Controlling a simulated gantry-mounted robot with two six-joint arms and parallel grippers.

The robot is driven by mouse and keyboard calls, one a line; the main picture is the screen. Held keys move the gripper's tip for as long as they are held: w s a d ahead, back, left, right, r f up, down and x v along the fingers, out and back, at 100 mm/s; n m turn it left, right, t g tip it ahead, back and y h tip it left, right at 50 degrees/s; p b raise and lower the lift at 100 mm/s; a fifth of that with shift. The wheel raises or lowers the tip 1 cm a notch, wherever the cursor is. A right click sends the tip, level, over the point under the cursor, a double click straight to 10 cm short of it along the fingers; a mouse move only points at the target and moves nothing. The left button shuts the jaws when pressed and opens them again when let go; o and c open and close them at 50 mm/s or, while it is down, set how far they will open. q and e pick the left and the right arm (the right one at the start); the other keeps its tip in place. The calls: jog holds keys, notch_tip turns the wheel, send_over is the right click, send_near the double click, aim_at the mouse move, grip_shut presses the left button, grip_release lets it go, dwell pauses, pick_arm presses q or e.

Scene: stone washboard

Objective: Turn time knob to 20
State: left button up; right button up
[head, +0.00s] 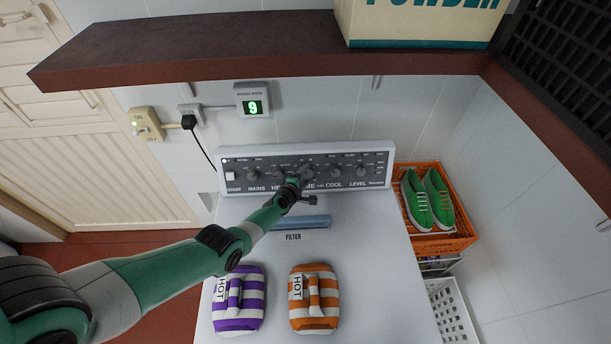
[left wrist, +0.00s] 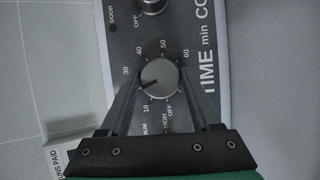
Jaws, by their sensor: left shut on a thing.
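The time knob (left wrist: 159,79) is a round grey dial above the "TIME min" label in the left wrist view. Its dark pointer mark points left and slightly down, between the 30 and the 10. No 20 label is readable; a finger covers that part of the scale. My left gripper (head: 302,181) reaches the control panel (head: 228,186) in the head view and hides most of the knob there. In the left wrist view its two fingers (left wrist: 160,84) stand on either side of the knob, shut on it. My right gripper is not in view.
Other knobs stand along the panel, one (left wrist: 152,5) close by. A purple-striped bag (head: 238,312) and an orange-striped bag (head: 314,315) lie on the white top. A brown shelf (head: 250,50) overhangs the panel. Green shoes (head: 415,200) sit in an orange crate (head: 455,243) at right.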

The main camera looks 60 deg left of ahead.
pick_arm(q)
jog(key=o, duration=1.4)
jog(key=p+v, duration=1)
jog(key=v, duration=0.1)
jog(key=shift+s+d+r, duration=0.1)
jog(key=shift+s+d, duration=0.05)
jog(key=shift+s, duration=0.1)
jog(key=shift+w+d, duration=0.1)
